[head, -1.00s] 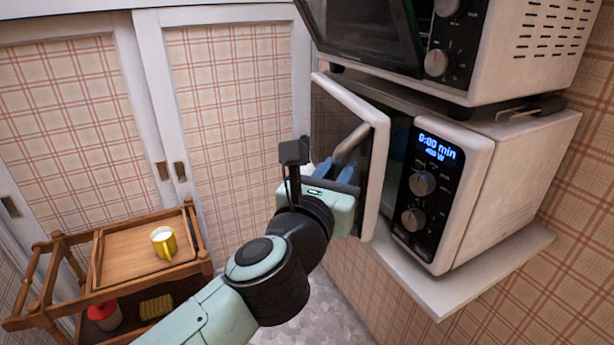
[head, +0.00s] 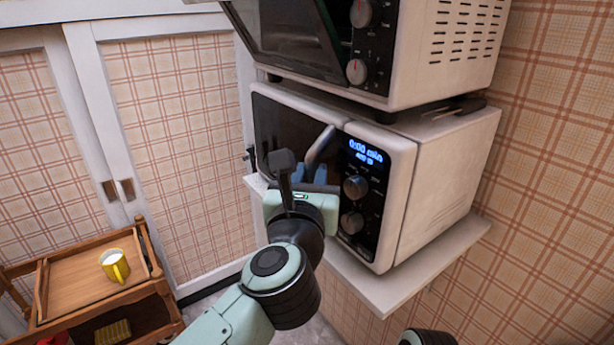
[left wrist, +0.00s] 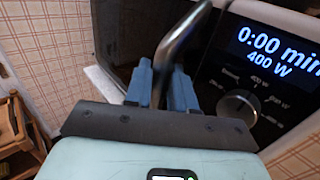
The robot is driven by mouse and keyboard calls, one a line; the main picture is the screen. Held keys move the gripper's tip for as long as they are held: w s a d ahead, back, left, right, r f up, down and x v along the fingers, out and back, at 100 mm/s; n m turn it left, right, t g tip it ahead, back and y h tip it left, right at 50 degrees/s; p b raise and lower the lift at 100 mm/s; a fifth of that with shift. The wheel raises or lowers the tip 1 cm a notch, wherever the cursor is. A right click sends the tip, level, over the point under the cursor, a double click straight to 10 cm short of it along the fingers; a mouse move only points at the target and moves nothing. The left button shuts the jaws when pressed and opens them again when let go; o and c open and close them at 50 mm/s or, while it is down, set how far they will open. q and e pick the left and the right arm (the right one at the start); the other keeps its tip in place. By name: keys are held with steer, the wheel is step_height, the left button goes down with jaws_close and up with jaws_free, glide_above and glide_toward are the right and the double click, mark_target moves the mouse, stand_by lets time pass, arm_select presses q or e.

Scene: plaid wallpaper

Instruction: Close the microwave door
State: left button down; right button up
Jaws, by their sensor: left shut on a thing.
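The white microwave (head: 440,180) stands on a shelf, its lit display reading 0:00 min. Its dark-fronted door (head: 281,125) lies about flush with the control panel, and no opening shows at its edge. My left gripper (head: 314,172) is at the door's front, shut on the metal door handle (head: 320,146). In the left wrist view the blue fingers (left wrist: 163,85) stand either side of the lower handle (left wrist: 185,38). The display (left wrist: 268,45) and a knob are close on the right. The right gripper is not in view; a bit of my other arm may show at the bottom edge.
A toaster oven (head: 440,45) with its door open sits on top of the microwave. The white shelf (head: 380,290) juts out below. A wooden cart (head: 75,290) with a yellow mug (head: 114,265) stands at lower left, before plaid cupboard doors (head: 180,120).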

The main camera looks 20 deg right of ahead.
arm_select(q)
steer(key=shift+w+r, duration=0.1)
steer(key=c, duration=1)
jaws_free()
steer(key=shift+w+d, duration=0.15)
steer(key=shift+d, duration=0.05)
steer(key=shift+c, duration=0.2)
steer(key=shift+w, duration=0.1)
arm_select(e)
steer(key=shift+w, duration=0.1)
arm_select(q)
steer(key=shift+d+f, duration=0.1)
steer(key=shift+f, duration=0.1)
steer(key=shift+s, duration=0.2)
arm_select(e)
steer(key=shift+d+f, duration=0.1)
